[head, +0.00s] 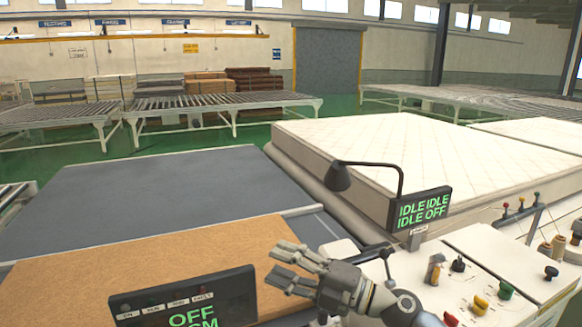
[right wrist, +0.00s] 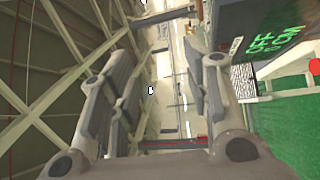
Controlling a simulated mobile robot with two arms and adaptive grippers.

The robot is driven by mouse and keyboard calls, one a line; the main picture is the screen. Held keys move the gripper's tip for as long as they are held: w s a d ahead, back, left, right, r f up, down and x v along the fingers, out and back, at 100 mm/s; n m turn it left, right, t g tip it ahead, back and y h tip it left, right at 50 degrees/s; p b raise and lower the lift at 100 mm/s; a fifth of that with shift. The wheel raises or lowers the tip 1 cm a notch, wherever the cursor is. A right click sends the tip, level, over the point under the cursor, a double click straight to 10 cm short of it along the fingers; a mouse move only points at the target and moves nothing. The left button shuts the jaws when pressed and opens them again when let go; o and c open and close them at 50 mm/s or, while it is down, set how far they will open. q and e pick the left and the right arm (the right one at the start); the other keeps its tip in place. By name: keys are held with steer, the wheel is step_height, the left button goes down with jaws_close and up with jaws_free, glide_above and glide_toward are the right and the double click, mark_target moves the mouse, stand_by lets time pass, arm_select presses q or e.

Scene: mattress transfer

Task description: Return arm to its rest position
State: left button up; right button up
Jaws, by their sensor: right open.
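My right gripper (head: 288,268) is open and empty in the lower middle of the head view, its fingers pointing left above the brown board surface. The right wrist view shows the two fingers of the same gripper (right wrist: 155,100) spread apart with nothing between them. Behind them are the hall's roof beams and wall. My right arm comes in from the lower right of the head view. My left gripper is not in view.
A display panel (head: 185,303) stands just left of my right gripper. A second display (head: 420,208), a lamp (head: 339,177) and a control table (head: 515,258) with knobs and spools are to the right. A quilted mattress (head: 420,150) lies behind. The grey surface (head: 160,195) is clear.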

steer(key=d+f+m+t+h, duration=0.1)
steer(key=d+m+t+h, duration=0.6)
steer(key=m+t, duration=0.55)
steer(key=s+d+f+m+g+h, duration=0.4)
steer(key=d+f+m+h, duration=0.6)
steer(key=f+m, duration=0.2)
steer(key=s+d+f+m+g+h, duration=0.1)
steer(key=s+d+f+g, duration=0.15)
steer(key=s+f, duration=0.3)
steer(key=s+d+f+m+g+h, duration=0.1)
steer(key=s+d+f+m+g, duration=0.15)
steer(key=s+f, duration=0.3)
steer(key=s+f+g+y, duration=0.1)
steer(key=s+f+g, duration=0.25)
steer(key=s, duration=0.45)
steer(key=s+f+g, duration=0.3)
steer(key=s+g, duration=0.1)
steer(key=s, duration=0.4)
step_height(320, 180, down, 30)
steer(key=s+g+b, duration=0.1)
steer(key=s+b, duration=0.1)
steer(key=b, duration=0.2)
steer(key=s+d+f+g+b, duration=0.1)
steer(key=s+d+f+b, duration=0.1)
steer(key=s+f, duration=1.4)
step_height(320, 180, down, 4)
steer(key=shift+s+d+r+g+b, duration=0.15)
steer(key=shift+s+d+g+b, duration=0.2)
steer(key=shift+b, duration=0.35)
